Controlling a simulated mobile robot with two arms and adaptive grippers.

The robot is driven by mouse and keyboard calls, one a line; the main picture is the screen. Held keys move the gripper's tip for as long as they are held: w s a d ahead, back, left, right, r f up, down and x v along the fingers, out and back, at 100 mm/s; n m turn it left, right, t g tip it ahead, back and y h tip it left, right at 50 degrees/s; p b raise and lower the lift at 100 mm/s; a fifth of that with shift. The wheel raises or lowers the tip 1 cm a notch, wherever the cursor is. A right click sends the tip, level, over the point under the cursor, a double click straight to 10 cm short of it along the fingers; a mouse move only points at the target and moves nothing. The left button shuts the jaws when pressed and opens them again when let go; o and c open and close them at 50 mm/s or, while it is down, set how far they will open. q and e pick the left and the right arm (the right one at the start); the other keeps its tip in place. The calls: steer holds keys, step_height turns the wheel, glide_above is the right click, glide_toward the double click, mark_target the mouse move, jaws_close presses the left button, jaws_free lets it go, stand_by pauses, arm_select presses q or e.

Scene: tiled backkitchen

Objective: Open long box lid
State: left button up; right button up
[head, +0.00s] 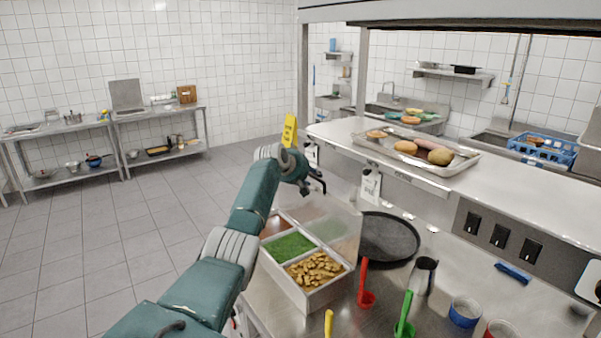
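The long box (316,301) stands on the steel counter in the lower middle of the head view. Its compartments hold reddish-brown food, green food and brown chunks. A see-through lid (340,232) appears raised along the box's right side, leaving the contents in view from above. My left arm reaches in from the lower left, past the box's left side. My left gripper (316,187) is above the far part of the box, near the lid's upper edge. Its fingers are small and dark; I cannot tell whether they touch the lid. My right gripper is out of view.
A dark round pan (388,238) lies right of the box. A red ladle (364,285), a green ladle (404,318), a metal jug (424,275) and a blue cup (464,312) stand nearby. A food tray (415,152) rests on the shelf above.

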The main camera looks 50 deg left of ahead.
arm_select(q)
steer(key=v, duration=0.9)
steer(key=shift+d, duration=0.2)
steer(key=shift+s, duration=0.1)
